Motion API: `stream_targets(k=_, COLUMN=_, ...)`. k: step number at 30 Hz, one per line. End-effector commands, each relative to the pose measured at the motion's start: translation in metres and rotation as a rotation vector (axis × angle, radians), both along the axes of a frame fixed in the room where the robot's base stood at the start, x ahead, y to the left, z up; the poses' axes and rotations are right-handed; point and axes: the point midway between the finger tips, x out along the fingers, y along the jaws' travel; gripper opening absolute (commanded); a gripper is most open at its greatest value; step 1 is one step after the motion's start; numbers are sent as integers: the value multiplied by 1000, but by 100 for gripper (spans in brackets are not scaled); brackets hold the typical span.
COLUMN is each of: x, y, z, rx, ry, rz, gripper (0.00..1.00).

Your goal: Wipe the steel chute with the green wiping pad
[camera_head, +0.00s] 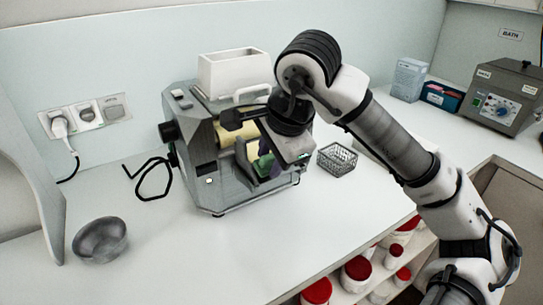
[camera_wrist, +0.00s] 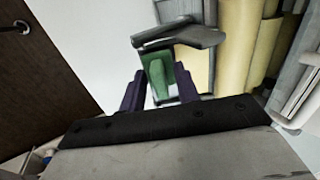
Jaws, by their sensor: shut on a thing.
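The grey mill (camera_head: 205,165) stands on the white bench with cream rollers (camera_head: 230,135) in its open front. The steel chute (camera_head: 275,184) sits low at the front of the mill, below the rollers, and my wrist partly hides it. In the wrist view a grey metal part, seemingly the chute (camera_wrist: 185,36), lies just beyond my fingertips. My gripper (camera_head: 265,160) is at the mill's front, just above the chute. Its purple fingers (camera_wrist: 160,78) are shut on the green wiping pad (camera_wrist: 158,72). I cannot tell whether the pad touches the chute.
A white hopper (camera_head: 233,73) tops the mill. A wire basket (camera_head: 338,160) stands close on its right, a dark bowl (camera_head: 100,240) at the left. Boxes (camera_head: 408,79) and a bath unit (camera_head: 503,96) stand at the back right. The front bench is clear.

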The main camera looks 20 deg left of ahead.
Motion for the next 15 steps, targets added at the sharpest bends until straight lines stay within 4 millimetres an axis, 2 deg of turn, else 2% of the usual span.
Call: stream_targets(k=15, x=3, y=3, z=-6, rx=0, ry=0, rz=0, gripper=14)
